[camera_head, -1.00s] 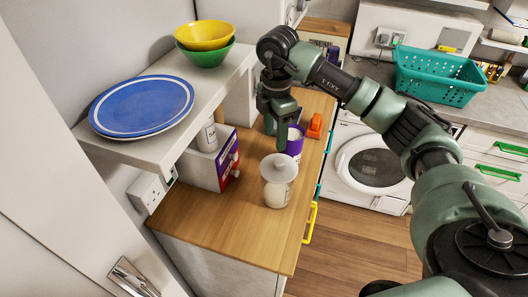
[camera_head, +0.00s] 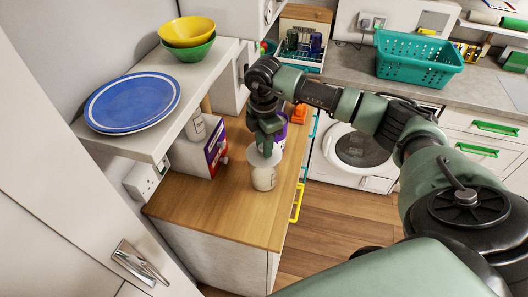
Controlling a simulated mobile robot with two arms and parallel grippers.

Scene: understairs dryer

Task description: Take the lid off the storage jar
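The storage jar (camera_head: 263,179) stands upright on the wooden counter. It has a clear body with pale contents. Its round whitish lid (camera_head: 252,160) sits on top. My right gripper (camera_head: 265,149) points down right over the lid, its fingertips overlapping the lid's middle in the picture. The fingers hide the top of the lid, and I cannot tell whether they touch it or are closed on anything. My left gripper is not in view.
A purple container (camera_head: 281,132) stands close behind the jar, with an orange object (camera_head: 299,114) beyond. A purple-and-white box (camera_head: 196,158) is to the left, under a shelf (camera_head: 149,147) holding a blue plate (camera_head: 131,101) and bowls (camera_head: 187,30). The front counter (camera_head: 222,218) is clear.

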